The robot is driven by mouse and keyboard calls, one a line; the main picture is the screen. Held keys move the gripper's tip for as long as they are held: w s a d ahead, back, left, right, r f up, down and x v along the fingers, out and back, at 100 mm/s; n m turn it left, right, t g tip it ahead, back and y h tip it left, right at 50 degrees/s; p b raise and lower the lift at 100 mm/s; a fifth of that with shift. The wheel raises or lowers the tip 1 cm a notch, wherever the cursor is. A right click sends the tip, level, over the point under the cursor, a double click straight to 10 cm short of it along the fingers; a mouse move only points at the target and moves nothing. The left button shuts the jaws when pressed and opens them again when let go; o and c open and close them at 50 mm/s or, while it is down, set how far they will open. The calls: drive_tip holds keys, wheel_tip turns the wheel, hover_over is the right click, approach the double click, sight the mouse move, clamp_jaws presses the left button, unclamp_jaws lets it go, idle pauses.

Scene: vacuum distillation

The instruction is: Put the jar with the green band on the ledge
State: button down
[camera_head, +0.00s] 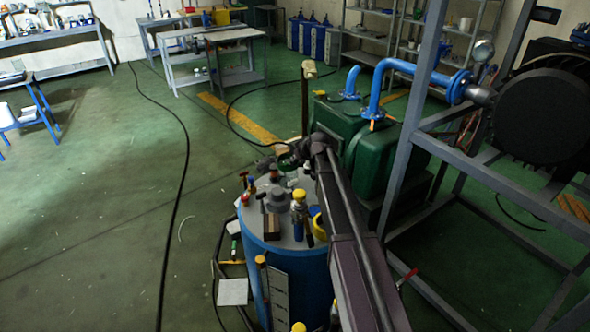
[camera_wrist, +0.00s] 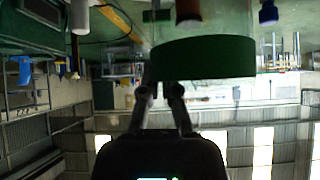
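The jar with the green band (camera_wrist: 203,57) is large in the wrist view, clear-walled with a wide dark green band. Its outline runs off the top of that view. The fingers of my gripper (camera_wrist: 162,92) point at the band from below in the picture, a narrow gap between them. Their tips end at the band's lower edge; I cannot tell whether they touch or grip the jar. In the head view my gripper (camera_head: 268,164) is over the far side of the blue drum's top, with a small dark green patch (camera_head: 287,161) beside it. I cannot pick out the ledge with certainty.
The blue drum (camera_head: 285,268) carries a yellow-topped cylinder (camera_head: 299,205), a brown block (camera_head: 272,228) and several small items. A green machine (camera_head: 385,160) with blue pipes stands behind it. A grey steel frame (camera_head: 404,150) rises at the right. Open floor (camera_head: 90,210) lies left.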

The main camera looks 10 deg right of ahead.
idle(0.3)
drive_tip(key=shift+f+b, duration=1.95)
drive_tip(key=shift+f, duration=0.1)
drive_tip(key=c, duration=0.8)
unclamp_jaws()
drive_tip(key=shift+r, duration=0.25)
drive_tip(key=p+v, duration=0.8)
drive_tip(key=v, duration=0.4)
drive_tip(key=shift+p, duration=0.3)
drive_tip(key=shift+f, duration=0.1)
